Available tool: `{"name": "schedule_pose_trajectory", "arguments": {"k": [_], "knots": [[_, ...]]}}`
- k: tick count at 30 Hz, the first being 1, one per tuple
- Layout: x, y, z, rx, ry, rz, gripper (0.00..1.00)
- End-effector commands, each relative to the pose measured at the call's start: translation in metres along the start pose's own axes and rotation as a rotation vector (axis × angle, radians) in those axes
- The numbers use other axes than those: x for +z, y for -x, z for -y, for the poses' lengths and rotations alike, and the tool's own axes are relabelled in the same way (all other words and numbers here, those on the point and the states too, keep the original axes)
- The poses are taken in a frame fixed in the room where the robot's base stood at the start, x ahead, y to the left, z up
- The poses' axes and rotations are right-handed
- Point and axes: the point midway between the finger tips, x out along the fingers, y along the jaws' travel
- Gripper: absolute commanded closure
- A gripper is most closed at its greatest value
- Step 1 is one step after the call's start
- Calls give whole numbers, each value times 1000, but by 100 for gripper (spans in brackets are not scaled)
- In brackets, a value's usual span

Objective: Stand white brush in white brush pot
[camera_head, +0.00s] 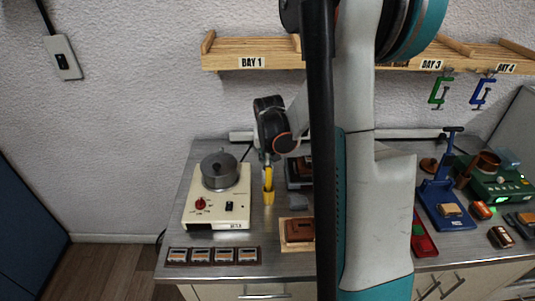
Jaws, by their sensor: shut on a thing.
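My gripper (268,158) points down over the bench, just right of the cream hot plate. It is shut on the top of a slim, upright yellow brush (269,177). A small yellow pot (268,198) stands on the bench directly below, in line with the brush. The brush's lower end meets the pot in this view; I cannot tell whether it is inside or behind the rim. I see no white brush or white brush pot; my arm hides the middle of the bench.
A cream hot plate (217,211) bearing a grey metal pot (220,170) stands close left. A row of small framed pieces (213,256) lies at the front. A wooden shelf (225,60) hangs above.

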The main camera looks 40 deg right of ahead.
Motion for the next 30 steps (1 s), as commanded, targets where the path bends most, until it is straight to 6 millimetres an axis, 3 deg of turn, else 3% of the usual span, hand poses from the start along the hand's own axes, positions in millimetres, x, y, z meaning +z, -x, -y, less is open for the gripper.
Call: {"name": "schedule_pose_trajectory", "arguments": {"k": [12,13,15,16,30], "knots": [[2,-5,0,0,0,0,98],[2,-5,0,0,0,0,79],[2,-5,0,0,0,0,64],[2,-5,0,0,0,0,60],[2,3,0,0,0,0,60]]}}
